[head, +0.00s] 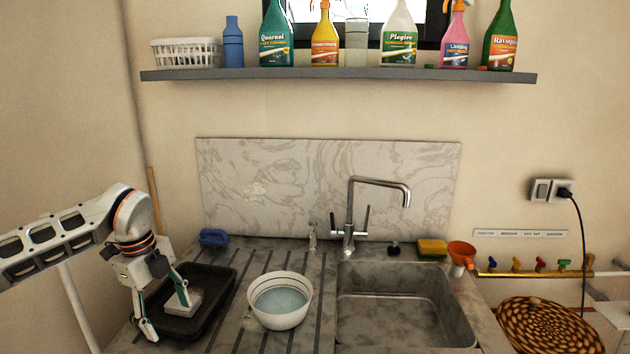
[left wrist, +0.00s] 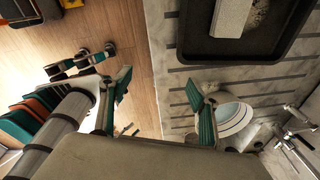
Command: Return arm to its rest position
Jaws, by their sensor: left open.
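My left gripper (head: 166,312) is at the left of the counter in the head view, pointing down, over the near-left part of a black tray (head: 222,300). Its fingers are spread apart. A pale grey block (head: 186,301) lies in the tray close to the right finger; from the head view I cannot tell whether they touch. In the left wrist view the spread fingers of my left gripper (left wrist: 160,92) have nothing between them. The block (left wrist: 232,17) there lies in the tray (left wrist: 250,53), apart from the fingers. My right gripper cannot be made out.
A white bowl (head: 280,318) with bluish contents stands right of the tray, beside the sink (head: 400,309) and its tap (head: 350,215). A blue brush (head: 214,237) lies at the back left. A shelf (head: 340,76) with several bottles hangs above. Open wooden floor (left wrist: 120,25) lies beside the counter.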

